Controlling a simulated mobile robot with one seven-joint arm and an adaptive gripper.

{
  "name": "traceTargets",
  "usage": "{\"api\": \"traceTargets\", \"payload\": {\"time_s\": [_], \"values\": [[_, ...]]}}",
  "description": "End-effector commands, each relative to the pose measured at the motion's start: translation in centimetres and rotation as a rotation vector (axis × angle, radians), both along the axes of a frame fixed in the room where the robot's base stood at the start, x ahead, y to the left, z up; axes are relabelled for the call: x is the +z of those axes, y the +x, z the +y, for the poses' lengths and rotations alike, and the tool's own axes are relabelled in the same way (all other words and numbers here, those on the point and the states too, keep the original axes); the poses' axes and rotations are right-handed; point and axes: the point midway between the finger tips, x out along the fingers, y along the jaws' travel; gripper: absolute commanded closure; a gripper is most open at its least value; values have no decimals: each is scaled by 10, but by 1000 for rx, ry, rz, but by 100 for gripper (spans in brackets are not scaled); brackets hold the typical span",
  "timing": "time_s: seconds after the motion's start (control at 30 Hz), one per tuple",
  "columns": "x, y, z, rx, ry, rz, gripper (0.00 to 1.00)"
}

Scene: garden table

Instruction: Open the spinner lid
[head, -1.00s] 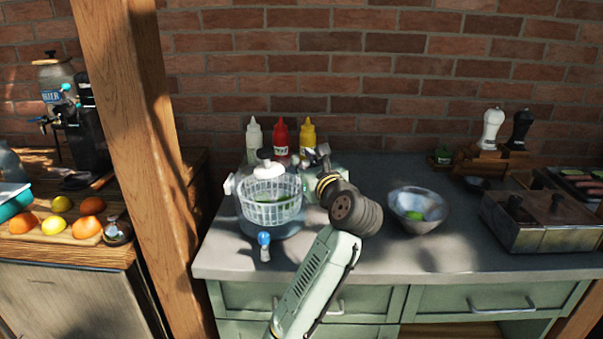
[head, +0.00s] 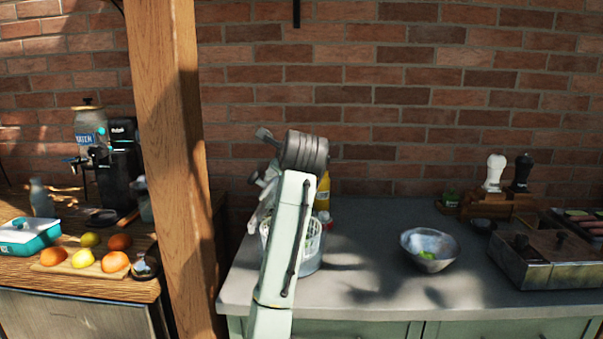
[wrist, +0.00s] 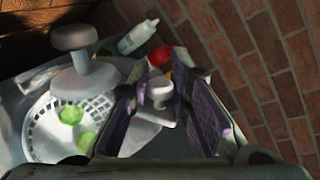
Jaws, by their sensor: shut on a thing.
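The spinner's white slotted basket (wrist: 42,137) holds green pieces in the wrist view. In the head view the basket (head: 313,238) is mostly hidden behind my arm. A pale round knob (wrist: 160,90) with a pale plate-like part below it, apparently the spinner lid, is between the purple pads of my gripper (wrist: 168,112). My gripper (head: 266,180) is shut on it, above the left end of the grey counter. A larger grey-white knob (wrist: 73,38) on a pale stem stands beside the basket. Where the lid's edge lies relative to the bowl is hidden.
A white squeeze bottle (wrist: 138,37) and a red one (wrist: 160,54) stand near the brick wall; a yellow bottle (head: 323,190) is behind my arm. A metal bowl (head: 429,250) stands to the right with free counter around it. A wooden post (head: 170,150) rises at left.

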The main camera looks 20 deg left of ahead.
Motion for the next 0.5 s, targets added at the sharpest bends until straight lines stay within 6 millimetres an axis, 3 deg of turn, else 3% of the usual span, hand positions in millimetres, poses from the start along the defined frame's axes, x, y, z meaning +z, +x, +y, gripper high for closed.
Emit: {"api": "traceTargets", "payload": {"time_s": [0.2, 0.5], "values": [[16, -10, 34, 2, -182, -55, 100], [22, -20, 69, 3, -364, -108, 100]]}}
